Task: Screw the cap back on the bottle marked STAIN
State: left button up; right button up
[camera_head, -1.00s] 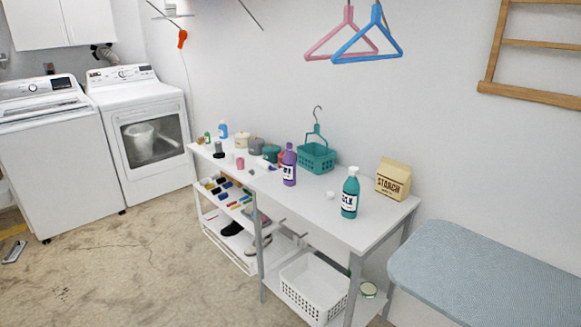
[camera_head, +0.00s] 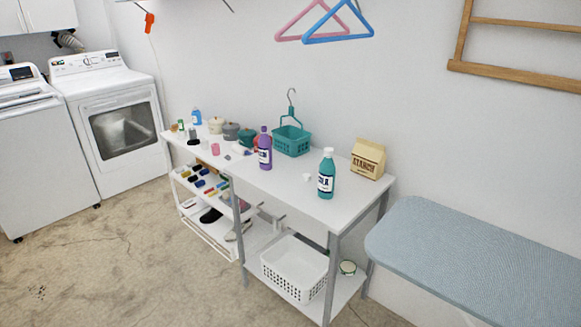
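Two labelled bottles stand upright on the white table (camera_head: 290,190). The teal bottle (camera_head: 326,182) is near the right front, with a white label whose word I cannot read surely. The purple bottle (camera_head: 264,152) is further left, and its label is too small to read. I cannot make out the word STAIN on either one, nor tell surely whether their tops are capped. A small white piece, perhaps a cap (camera_head: 307,177), lies on the table just left of the teal bottle. Neither of my grippers is in view.
A teal basket (camera_head: 292,141) and a STARCH carton (camera_head: 368,159) stand along the table's back. A blue ironing board (camera_head: 470,250) is at right. A white shelf (camera_head: 185,232) joins at left. Floor (camera_head: 110,265) in front is open. Hangers (camera_head: 338,37) hang above.

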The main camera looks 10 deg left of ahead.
aim_at(264, 143)
jog(key=i+j+z, duration=0.2)
jog(key=i, duration=0.3)
jog(key=i+j+z, duration=0.15)
jog(key=i, duration=0.3)
jog(key=i+j+z, duration=0.2)
jog(key=i+j, duration=0.25)
